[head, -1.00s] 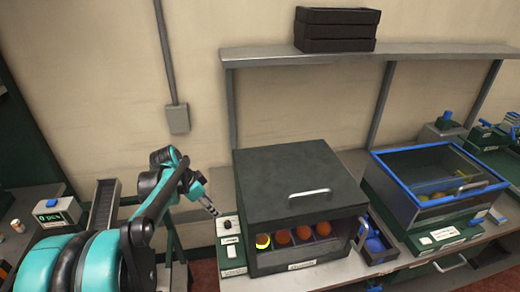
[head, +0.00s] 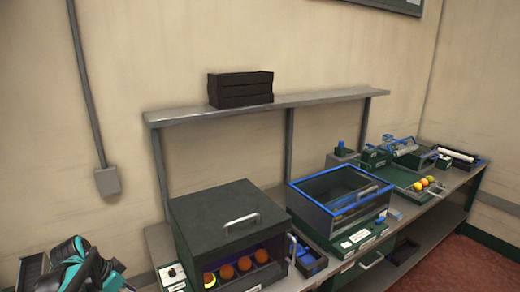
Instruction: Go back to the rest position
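My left arm shows only at the bottom left corner of the head view, as teal and black links; its fingertips cannot be made out. My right gripper is not in view. A dark box (head: 213,217) with a handle on its lid stands on the bench at the lower middle. Several oranges (head: 245,264) sit in a row in its open front, with a yellow one at the left end.
A blue-rimmed clear-lidded case (head: 329,175) stands to the right of the box. Several coloured fruits (head: 428,182) lie farther right on the bench. Black stacked trays (head: 240,89) rest on the shelf (head: 190,115). Red floor lies at the lower right.

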